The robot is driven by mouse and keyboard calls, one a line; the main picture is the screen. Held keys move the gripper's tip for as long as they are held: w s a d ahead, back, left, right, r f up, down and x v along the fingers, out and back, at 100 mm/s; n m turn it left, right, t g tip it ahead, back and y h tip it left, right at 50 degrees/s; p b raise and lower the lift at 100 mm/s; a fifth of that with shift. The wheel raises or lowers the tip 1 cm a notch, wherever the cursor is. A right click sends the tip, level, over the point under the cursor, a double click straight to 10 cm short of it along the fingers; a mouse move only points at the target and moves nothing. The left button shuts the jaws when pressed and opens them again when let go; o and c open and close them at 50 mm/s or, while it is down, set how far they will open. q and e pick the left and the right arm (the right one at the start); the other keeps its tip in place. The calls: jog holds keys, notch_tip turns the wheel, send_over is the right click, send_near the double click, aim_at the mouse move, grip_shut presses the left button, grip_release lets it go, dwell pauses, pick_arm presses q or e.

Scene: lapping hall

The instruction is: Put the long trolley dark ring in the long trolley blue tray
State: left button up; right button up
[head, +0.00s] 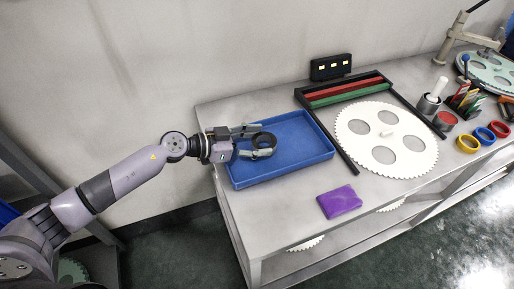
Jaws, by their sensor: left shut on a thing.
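The dark ring (265,140) is between the fingers of my left gripper (256,142), which is shut on it. The blue tray (309,156) lies at the left end of the long metal trolley (285,193). The gripper and ring are over the left part of the tray; I cannot tell whether the ring touches the tray floor. The fingers hide part of the ring and of the tray's left side. My right gripper is not in view.
Right of the tray lie a black frame (344,154) with red and green bars and a large white toothed disc (386,163). A purple block (339,202) lies near the front edge. Yellow (467,144), blue (484,135) and red (499,129) rings lie far right.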

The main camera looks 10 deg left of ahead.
pick_arm(q)
jog(key=shift+f, duration=0.9)
jog(key=o, duration=1.3)
jog(key=shift+f, duration=0.15)
jog(key=shift+c, duration=0.2)
